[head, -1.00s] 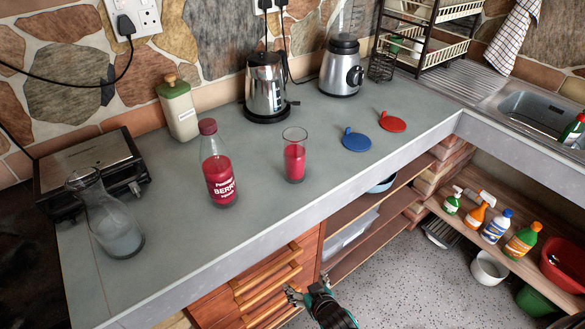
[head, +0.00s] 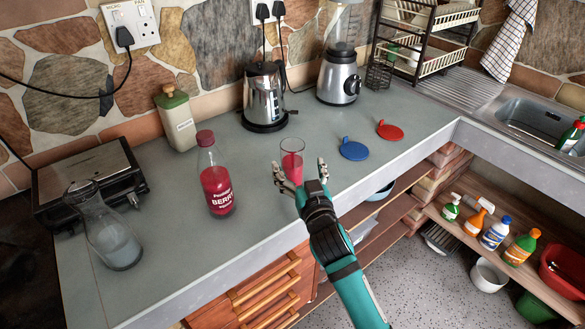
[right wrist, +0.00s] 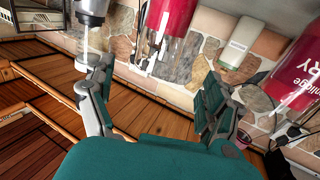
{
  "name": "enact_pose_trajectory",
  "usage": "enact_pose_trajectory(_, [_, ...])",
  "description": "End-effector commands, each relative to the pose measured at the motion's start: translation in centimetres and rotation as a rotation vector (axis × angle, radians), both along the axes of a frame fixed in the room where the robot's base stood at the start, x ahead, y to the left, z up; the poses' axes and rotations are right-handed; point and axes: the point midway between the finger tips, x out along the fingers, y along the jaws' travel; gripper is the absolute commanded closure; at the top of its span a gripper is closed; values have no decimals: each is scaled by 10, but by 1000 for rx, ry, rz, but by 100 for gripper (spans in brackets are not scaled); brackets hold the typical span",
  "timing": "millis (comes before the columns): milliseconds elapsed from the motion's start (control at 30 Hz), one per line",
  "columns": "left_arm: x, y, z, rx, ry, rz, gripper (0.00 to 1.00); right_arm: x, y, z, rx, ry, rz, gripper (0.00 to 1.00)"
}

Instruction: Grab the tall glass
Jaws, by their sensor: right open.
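The tall glass (head: 291,160) holds red drink and stands upright on the grey counter. In the right wrist view its red side (right wrist: 172,16) shows at the top, beyond and between the fingers. My right gripper (head: 299,172) is open at the near side of the glass, with a finger to each side in the head view. It hides the lower part of the glass. In the right wrist view my right gripper (right wrist: 155,95) has its fingers wide apart with nothing held. My left gripper is out of view.
A berry drink bottle (head: 215,180) stands left of the glass. The kettle (head: 265,97) and blender (head: 339,78) stand behind. A glass carafe (head: 110,235) stands at the left, by the grill (head: 90,180).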

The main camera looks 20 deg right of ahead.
Motion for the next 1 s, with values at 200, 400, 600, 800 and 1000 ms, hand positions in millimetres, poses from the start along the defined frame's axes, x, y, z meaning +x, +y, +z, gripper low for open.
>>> enact_pose_trajectory(200, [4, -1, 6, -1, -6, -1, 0, 25, -2, 0, -2, 0, -1, 13])
enact_pose_trajectory(400, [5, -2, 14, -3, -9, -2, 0, 42, -5, 1, -2, 1, -1, 13])
enact_pose_trajectory(600, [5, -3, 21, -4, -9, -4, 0, 70, -8, -1, 0, 1, -1, 13])
enact_pose_trajectory(800, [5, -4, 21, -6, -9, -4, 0, 79, -8, -3, -1, 1, -1, 13])
enact_pose_trajectory(1000, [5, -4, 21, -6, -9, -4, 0, 78, -8, -3, 0, 1, -1, 20])
